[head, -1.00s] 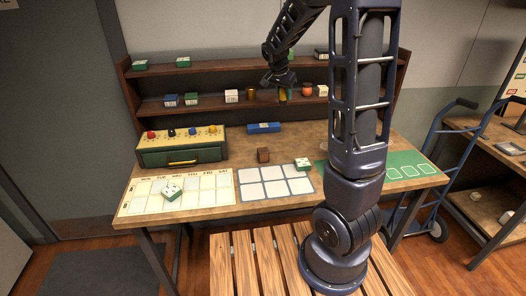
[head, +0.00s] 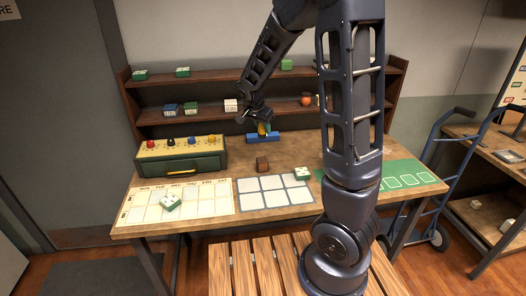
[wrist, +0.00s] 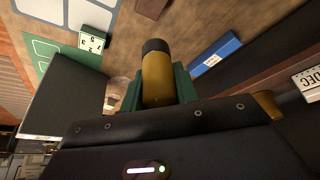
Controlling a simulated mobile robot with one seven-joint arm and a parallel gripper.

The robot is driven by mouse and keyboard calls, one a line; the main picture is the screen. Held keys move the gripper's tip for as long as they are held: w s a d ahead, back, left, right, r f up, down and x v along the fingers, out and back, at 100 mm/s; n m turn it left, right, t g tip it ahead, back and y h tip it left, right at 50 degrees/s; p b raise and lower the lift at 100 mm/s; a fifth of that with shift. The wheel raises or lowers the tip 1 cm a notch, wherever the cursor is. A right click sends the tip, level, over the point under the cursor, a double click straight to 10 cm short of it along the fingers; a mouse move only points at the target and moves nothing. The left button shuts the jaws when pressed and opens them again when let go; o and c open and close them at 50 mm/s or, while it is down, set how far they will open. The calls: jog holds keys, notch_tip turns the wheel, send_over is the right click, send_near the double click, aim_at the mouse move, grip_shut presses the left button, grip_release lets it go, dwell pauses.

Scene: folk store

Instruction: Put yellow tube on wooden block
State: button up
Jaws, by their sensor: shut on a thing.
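My gripper (head: 258,118) is shut on the yellow tube (head: 262,130) and holds it above the back of the table, in front of the lower shelf. In the wrist view the tube (wrist: 156,78), amber yellow with a dark end cap, sits between the green fingers of my gripper (wrist: 158,92). The small brown wooden block (head: 262,163) stands on the table, nearer the front than the tube. Part of it shows at the top edge of the wrist view (wrist: 151,7). The tube is apart from the block.
A blue box (head: 264,138) lies behind the block, close to the tube in the picture. A green case with coloured knobs (head: 181,158) stands left. A white-and-green block (head: 302,173) is to the right. A two-board shelf (head: 150,109) backs the table. Bare wood surrounds the block.

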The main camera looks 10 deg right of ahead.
notch_tip(320, 180, down, 11)
jog(key=shift+f, duration=0.1)
dwell(0.5)
jog(key=o, duration=0.8)
jog(key=shift+c, duration=0.2)
jog(key=v, duration=1.1)
jog(key=s+d+r+n+y, duration=0.2)
jog(key=s+d+r+n, duration=0.2)
jog(key=s+d+r, duration=0.7)
jog(key=s+d+r+n, duration=0.1)
jog(key=s+r+n, duration=0.1)
jog(key=s, duration=0.5)
jog(key=s+d+r+n+t+y, duration=0.1)
jog(key=s+d+r+n, duration=0.1)
jog(key=s, duration=0.5)
jog(key=shift+d+r+n, duration=0.2)
jog(key=shift+r+n, duration=0.3)
